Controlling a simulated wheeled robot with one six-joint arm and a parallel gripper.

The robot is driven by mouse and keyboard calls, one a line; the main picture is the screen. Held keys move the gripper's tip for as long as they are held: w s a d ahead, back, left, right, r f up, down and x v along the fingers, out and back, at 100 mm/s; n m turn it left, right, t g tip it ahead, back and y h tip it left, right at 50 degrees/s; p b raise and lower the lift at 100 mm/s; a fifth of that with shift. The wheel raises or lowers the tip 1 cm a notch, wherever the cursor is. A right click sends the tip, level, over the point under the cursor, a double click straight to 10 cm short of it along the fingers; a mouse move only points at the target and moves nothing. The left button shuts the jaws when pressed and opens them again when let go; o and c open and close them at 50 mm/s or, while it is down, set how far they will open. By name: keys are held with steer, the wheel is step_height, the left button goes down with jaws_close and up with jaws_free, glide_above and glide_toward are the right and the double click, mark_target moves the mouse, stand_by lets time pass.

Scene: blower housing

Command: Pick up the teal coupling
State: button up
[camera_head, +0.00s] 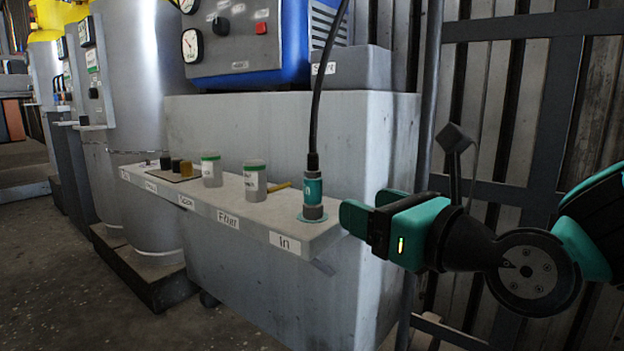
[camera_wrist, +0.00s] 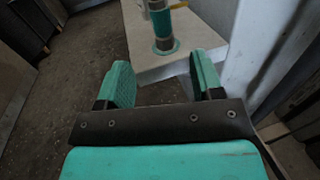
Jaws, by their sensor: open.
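The teal coupling (camera_head: 313,188) stands upright on the right end of the grey shelf (camera_head: 236,212), above the "In" label. A black hose (camera_head: 318,90) rises from its top. In the wrist view the coupling (camera_wrist: 165,24) shows ahead of the fingers, its top cut off by the frame edge. My gripper (camera_head: 365,208) is open and empty, just right of the shelf end and apart from the coupling. In the wrist view my gripper (camera_wrist: 160,84) has its two teal fingers spread, with the coupling beyond and roughly in line with the gap.
Two jars with green lids (camera_head: 255,180) (camera_head: 211,170) stand left of the coupling, with a yellow-handled item (camera_head: 279,187) near them. Small dark and amber vials sit further left. A large grey housing (camera_head: 290,130) rises behind the shelf. The floor in front is clear.

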mark_target(307, 184)
steer(key=p+x, duration=0.8)
steer(key=p, duration=0.1)
steer(key=shift+r+p, duration=0.2)
steer(key=shift+p, duration=0.2)
steer(key=shift+w+a+f, duration=0.1)
steer(key=shift+w+a, duration=0.2)
steer(key=shift+w, duration=0.15)
steer(key=p+x, duration=0.4)
steer(key=shift+r, duration=0.2)
steer(key=shift+w+a+f+p, duration=0.25)
steer(key=shift+w+a+p, duration=0.1)
steer(key=shift+w, duration=0.1)
jaws_close()
